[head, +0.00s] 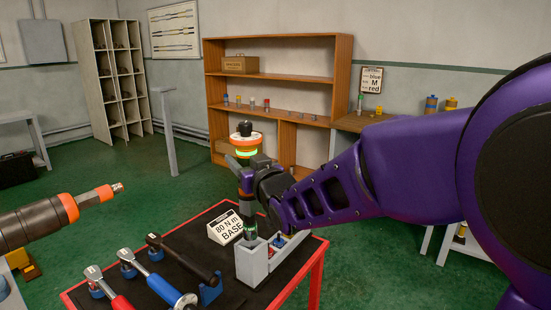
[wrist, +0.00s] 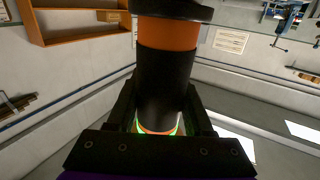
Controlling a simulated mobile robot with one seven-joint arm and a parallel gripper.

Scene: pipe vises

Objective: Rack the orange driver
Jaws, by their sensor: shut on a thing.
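The driver in my gripper is upright, with an orange band (head: 246,149), a black cap, a lit green ring and a dark body. My gripper (head: 247,180) is shut around its body. In the wrist view the driver's black grip and orange band (wrist: 168,35) stand between the fingers (wrist: 160,110), with a green-lit ring low down. Its lower end meets the top of a grey block holder (head: 251,266) on the table. I cannot tell how deep it sits there. Another orange-and-black driver (head: 40,218) lies across the left edge, close to the camera.
The red-edged table (head: 317,275) has a black top. Several torque wrenches (head: 150,280) lie left of the holder, and an "80 N m BASE" sign (head: 229,227) stands behind them. My purple arm crosses the right side. A wooden shelf (head: 279,76) stands at the back wall.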

